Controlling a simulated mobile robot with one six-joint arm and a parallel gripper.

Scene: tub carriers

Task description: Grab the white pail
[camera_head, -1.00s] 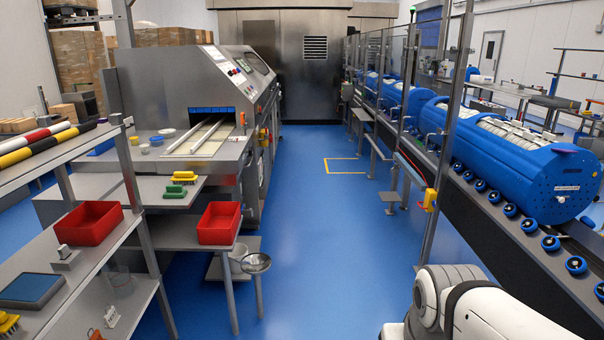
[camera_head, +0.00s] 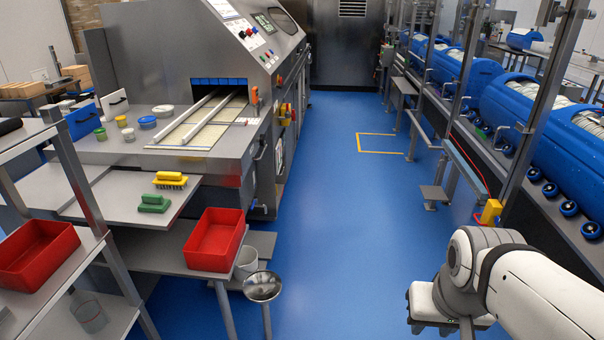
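A white pail (camera_head: 246,262) stands low on a grey lower shelf, left of the middle of the view. The red tray at the table's corner hides part of it, and a round metal bowl on a stand is in front of it to the right. My white arm reaches in from the lower right, across the blue aisle from the pail.
The red tray (camera_head: 215,240) sits at the table edge above the pail. The metal bowl (camera_head: 262,287) stands close by on a thin post. The blue floor (camera_head: 330,230) between is clear.

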